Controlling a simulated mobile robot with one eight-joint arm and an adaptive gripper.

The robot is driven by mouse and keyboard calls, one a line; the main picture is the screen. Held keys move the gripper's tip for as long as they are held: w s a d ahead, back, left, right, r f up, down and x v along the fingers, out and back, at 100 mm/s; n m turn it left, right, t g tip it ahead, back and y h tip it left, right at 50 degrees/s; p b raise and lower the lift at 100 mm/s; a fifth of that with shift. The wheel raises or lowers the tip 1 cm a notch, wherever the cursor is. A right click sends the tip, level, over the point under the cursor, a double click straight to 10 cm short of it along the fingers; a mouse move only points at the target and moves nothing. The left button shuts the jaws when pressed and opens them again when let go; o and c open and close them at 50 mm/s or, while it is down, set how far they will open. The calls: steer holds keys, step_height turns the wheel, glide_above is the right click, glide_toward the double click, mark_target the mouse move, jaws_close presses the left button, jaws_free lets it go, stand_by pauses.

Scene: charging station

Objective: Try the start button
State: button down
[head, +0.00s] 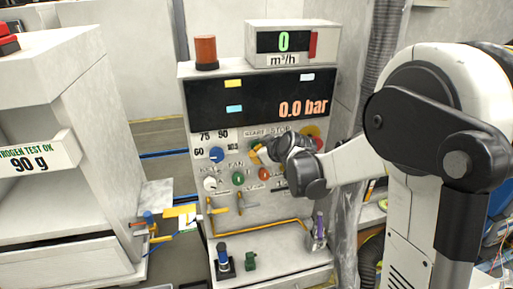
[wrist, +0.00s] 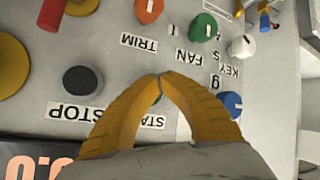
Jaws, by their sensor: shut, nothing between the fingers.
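The start button shows only as a small green patch (wrist: 157,98) between my fingers in the wrist view, beside the partly covered START label (wrist: 153,122). In the head view a bit of green (head: 255,144) shows by my fingers, under the START STOP lettering. My gripper (wrist: 160,76) is shut and empty, its yellow fingertips together in front of the panel. My gripper also shows in the head view (head: 260,155) at the panel's upper middle. I cannot tell whether the fingertips touch the button or panel. The dark stop button (wrist: 82,80) is left of my fingers in the wrist view.
Near my fingers in the wrist view are a blue knob (wrist: 230,103), a green fan knob (wrist: 203,27), an orange trim knob (wrist: 148,8) and a white knob (wrist: 242,45). A white cabinet (head: 85,110) stands left.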

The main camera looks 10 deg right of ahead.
steer(key=shift+s, duration=0.8)
steer(key=s, duration=0.5)
steer(key=shift+s, duration=0.1)
stand_by(0.5)
steer(key=s+f+m+g+h+b, duration=0.1)
steer(key=s+b, duration=0.3)
steer(key=s, duration=0.5)
steer(key=s+f+m+g+b, duration=0.1)
steer(key=s+f+m+b, duration=0.2)
steer(key=s, duration=0.6)
steer(key=s+f+m+g+h+b, duration=0.1)
steer(key=s+f+m+b, duration=0.2)
steer(key=s, duration=0.6)
steer(key=shift+s+d+f+g+h+b, duration=0.35)
steer(key=shift+f+b, duration=0.4)
steer(key=shift+b, duration=0.35)
steer(key=shift+w, duration=0.1)
